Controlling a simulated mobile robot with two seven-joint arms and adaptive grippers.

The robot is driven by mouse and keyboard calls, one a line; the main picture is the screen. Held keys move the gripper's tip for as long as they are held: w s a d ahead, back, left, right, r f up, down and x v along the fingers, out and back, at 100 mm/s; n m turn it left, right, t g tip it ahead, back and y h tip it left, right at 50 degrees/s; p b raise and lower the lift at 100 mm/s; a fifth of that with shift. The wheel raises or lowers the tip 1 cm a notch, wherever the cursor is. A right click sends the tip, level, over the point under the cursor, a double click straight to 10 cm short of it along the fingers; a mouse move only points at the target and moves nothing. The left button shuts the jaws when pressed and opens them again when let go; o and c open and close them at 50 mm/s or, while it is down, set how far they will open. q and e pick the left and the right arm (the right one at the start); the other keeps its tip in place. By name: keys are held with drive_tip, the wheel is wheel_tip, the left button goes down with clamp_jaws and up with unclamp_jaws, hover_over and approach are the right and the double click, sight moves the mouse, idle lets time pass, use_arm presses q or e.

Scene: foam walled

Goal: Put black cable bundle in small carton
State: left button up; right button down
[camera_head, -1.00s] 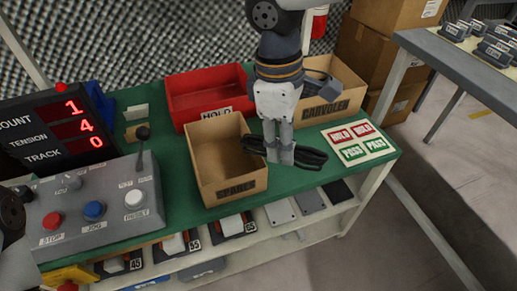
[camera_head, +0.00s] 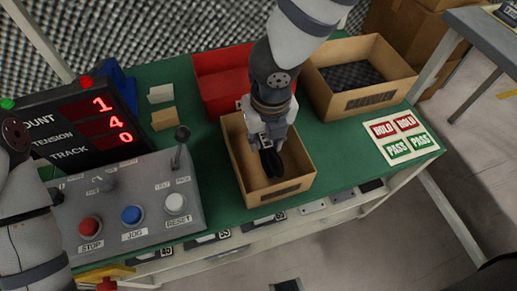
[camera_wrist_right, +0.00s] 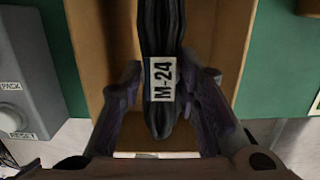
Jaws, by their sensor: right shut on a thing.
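The small carton (camera_head: 278,193) is an open brown box with dark print on its front wall, standing on the green bench top. My right gripper (camera_head: 268,142) points down over it and is shut on the black cable bundle (camera_head: 270,163). In the head view the bundle hangs within the carton's outline, its lower end toward the front. In the right wrist view the bundle (camera_wrist_right: 158,122), with a white M-24 label, lies between the two fingers, the carton's brown walls (camera_wrist_right: 88,35) around it. Whether it touches the floor I cannot tell. My left arm shows at the left edge; its gripper is not visible.
A red bin (camera_head: 222,77) stands behind the carton, and a larger carton (camera_head: 365,97) with dark lining stands back right. A control box with buttons (camera_head: 132,212) and a red-digit display (camera_head: 85,125) stand left. A HOLD/PASS card (camera_head: 402,138) lies right.

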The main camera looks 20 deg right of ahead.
sight(265, 154)
drive_tip(key=f, duration=0.2)
drive_tip(key=f+b, duration=0.1)
drive_tip(key=f, duration=0.2)
drive_tip(key=shift+s+d+f, duration=0.1)
drive_tip(key=shift+s+f, duration=0.1)
use_arm(q)
drive_tip(key=shift+s+f+g, duration=0.3)
drive_tip(key=shift+s+f, duration=0.5)
drive_tip(key=shift+s, duration=0.05)
use_arm(e)
drive_tip(key=shift+w+f, duration=0.1)
drive_tip(key=shift+f, duration=0.15)
drive_tip(key=shift+f, duration=0.15)
drive_tip(key=c, duration=1.2)
unclamp_jaws()
